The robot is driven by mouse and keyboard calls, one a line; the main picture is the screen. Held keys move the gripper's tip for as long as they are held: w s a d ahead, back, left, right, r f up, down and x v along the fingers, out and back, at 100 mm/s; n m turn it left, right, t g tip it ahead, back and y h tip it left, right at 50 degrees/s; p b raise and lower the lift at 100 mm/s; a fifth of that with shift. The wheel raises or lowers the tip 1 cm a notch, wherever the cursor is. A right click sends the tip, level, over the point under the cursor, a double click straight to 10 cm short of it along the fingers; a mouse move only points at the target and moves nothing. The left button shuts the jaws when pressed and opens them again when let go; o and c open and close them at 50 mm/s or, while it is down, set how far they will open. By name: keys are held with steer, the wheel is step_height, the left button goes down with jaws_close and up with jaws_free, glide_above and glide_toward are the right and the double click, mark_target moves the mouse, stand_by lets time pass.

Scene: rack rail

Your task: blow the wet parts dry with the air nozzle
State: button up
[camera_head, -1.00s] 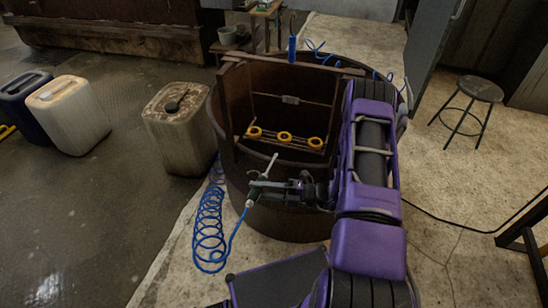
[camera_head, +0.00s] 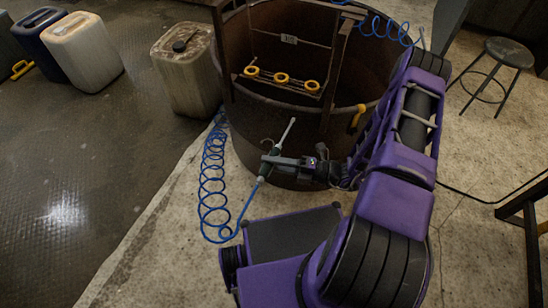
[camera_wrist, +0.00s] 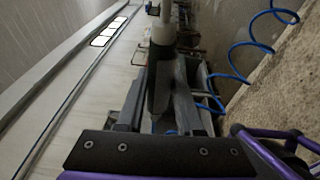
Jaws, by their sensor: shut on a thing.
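Three yellow ring-shaped parts (camera_head: 281,78) sit in a row on a rack bar inside the large rusty drum (camera_head: 262,118). Whether they are wet is too small to tell. My gripper (camera_head: 268,166) is shut on the air nozzle (camera_head: 287,131), in front of the drum's near wall. The nozzle's thin pale tube points up and slightly right, below the rings in the picture and apart from them. In the wrist view the nozzle (camera_wrist: 160,82) stands between both fingers of my gripper (camera_wrist: 160,105); the rings cannot be made out there.
A blue coiled hose (camera_head: 212,185) hangs from the nozzle, left of the drum. A dirty canister (camera_head: 185,75) and a white canister (camera_head: 82,55) stand at left. A yellow piece (camera_head: 357,118) shows at the drum's right side. A stool (camera_head: 508,54) stands at right.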

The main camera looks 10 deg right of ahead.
mark_target(280, 149)
steer(key=shift+s, duration=0.1)
steer(key=shift+w+d+f, duration=0.15)
steer(key=shift+w+d, duration=0.25)
steer(key=shift+w, duration=0.05)
steer(key=shift+w+d+b, duration=0.45)
steer(key=shift+w+d, duration=0.25)
steer(key=shift+w, duration=0.3)
steer(key=shift+w+d+b, duration=0.45)
steer(key=shift+w+d, duration=0.25)
steer(key=shift+w, duration=0.25)
steer(key=o, duration=0.4)
jaws_close()
